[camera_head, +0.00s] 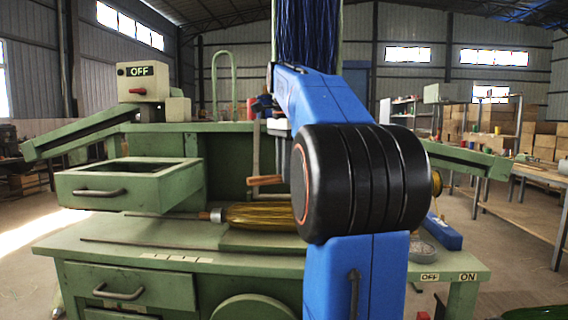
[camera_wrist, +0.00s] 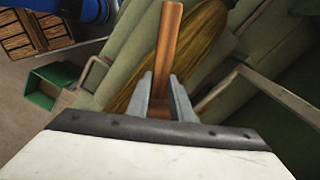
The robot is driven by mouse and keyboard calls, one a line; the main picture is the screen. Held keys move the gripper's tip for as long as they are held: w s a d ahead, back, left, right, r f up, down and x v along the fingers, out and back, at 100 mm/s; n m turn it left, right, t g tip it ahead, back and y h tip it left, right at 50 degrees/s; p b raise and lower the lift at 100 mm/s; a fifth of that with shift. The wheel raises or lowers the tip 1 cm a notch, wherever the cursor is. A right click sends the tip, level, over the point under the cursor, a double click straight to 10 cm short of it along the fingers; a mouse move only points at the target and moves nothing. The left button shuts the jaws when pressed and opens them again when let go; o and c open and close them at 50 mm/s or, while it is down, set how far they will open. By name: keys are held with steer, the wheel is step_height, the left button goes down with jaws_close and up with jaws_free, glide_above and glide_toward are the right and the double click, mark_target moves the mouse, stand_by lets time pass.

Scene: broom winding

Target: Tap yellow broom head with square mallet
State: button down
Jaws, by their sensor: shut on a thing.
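The yellow broom head (camera_head: 262,215) lies horizontally on its metal shaft on the green machine; my arm hides its right part. In the wrist view the broom head (camera_wrist: 205,38) lies beyond the fingers, running diagonally. My gripper (camera_wrist: 165,95) is shut on the brown wooden mallet (camera_wrist: 169,45), whose bar-like part points away from the camera, in front of the broom head. I cannot tell if it touches. In the head view my arm hides the gripper. A short brown wooden piece (camera_head: 265,180) shows above the broom head, probably part of the mallet.
An open green drawer (camera_head: 125,184) projects at left, below a box marked OFF (camera_head: 140,82). Blue bristles (camera_head: 308,40) hang behind my arm. A blue object (camera_head: 440,232) lies on the right of the machine bench (camera_head: 150,258). A green bin (camera_wrist: 50,85) shows in the wrist view.

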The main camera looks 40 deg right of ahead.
step_height(320, 180, down, 5)
steer(key=shift+f, duration=0.15)
steer(key=shift+r, duration=3.1)
